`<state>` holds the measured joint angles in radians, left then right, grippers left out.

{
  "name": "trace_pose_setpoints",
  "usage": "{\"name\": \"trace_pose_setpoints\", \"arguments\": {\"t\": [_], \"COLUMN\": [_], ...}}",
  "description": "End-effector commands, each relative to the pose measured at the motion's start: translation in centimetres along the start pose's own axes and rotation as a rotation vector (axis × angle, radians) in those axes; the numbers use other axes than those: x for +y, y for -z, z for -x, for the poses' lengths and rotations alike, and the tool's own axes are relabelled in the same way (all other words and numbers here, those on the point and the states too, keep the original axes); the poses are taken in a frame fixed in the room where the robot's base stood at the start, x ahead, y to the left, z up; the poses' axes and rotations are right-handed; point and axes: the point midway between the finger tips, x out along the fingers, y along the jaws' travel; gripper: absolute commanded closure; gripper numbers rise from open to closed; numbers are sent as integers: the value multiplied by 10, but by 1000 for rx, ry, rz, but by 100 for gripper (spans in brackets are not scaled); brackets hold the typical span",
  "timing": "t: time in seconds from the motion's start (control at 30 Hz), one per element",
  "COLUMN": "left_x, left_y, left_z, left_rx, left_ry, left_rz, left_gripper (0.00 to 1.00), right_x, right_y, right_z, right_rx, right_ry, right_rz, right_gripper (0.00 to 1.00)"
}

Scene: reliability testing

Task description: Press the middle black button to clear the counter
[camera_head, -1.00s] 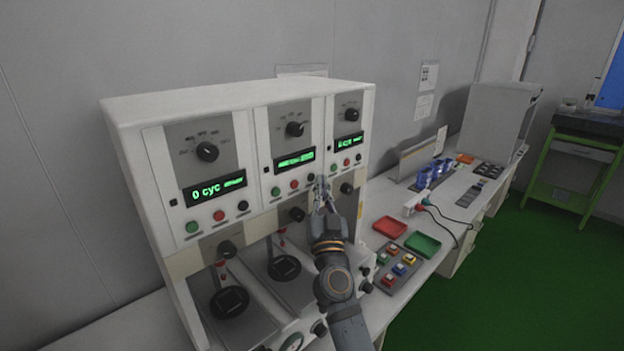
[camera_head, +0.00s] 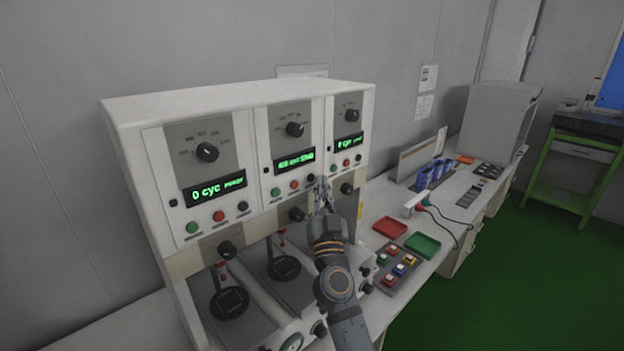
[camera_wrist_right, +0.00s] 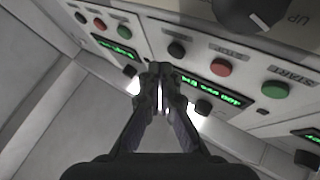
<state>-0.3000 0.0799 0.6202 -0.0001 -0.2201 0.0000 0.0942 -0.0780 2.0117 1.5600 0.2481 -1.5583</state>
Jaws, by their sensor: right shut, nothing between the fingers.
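The middle black button (camera_head: 310,180) is the rightmost of the green, red and black row on the middle panel of the white tester (camera_head: 240,98). My right gripper (camera_head: 322,184) is shut and empty, its tips just right of this button in the head view. In the right wrist view, the picture is turned over: the middle black button (camera_wrist_right: 177,48) sits just beyond and right of the shut fingertips (camera_wrist_right: 160,68). I cannot tell whether they touch it. The middle display (camera_head: 294,160) is lit green, its text too small to read surely. My left gripper is out of view.
The left panel's display (camera_head: 215,188) reads 0 cyc. A red button (camera_head: 294,185) and a green button (camera_head: 275,191) sit close by the black one. Knobs (camera_head: 346,188) stick out below the panels. Red (camera_head: 390,227) and green (camera_head: 422,244) trays lie right of the tester.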

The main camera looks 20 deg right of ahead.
Motion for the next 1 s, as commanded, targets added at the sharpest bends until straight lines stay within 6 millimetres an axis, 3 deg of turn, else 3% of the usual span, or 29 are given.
{"name": "trace_pose_setpoints", "arguments": {"t": [1.0], "left_x": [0], "left_y": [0], "left_z": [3], "left_rx": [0], "left_ry": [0], "left_rz": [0], "left_gripper": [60], "right_x": [-5], "right_y": [-5], "right_z": [-7], "right_rx": [0], "right_ry": [0], "right_rz": [0], "right_gripper": [100]}}
